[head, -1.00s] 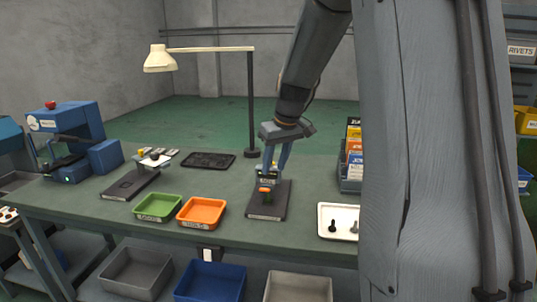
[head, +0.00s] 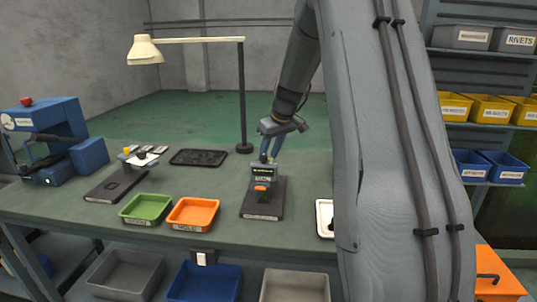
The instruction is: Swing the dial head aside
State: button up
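A small gauge stand on a dark flat base (head: 277,197) sits on the bench in the middle of the head view. Its blue-grey head (head: 264,173) has a dark display face, with a small orange part (head: 262,187) at the front. My gripper (head: 270,158) points down at the top of this head, from behind it. The fingertips are partly hidden by the head. I cannot tell whether they touch it or how far apart they are.
A green tray (head: 146,209) and an orange tray (head: 193,214) stand left of the gauge. A second dark base (head: 113,186) and a blue machine (head: 52,140) are farther left. A desk lamp (head: 242,95) stands behind. My arm hides the bench's right side.

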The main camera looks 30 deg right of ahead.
jog(key=shift+w+f, duration=0.25)
jog(key=shift+f, duration=0.45)
grip_shut()
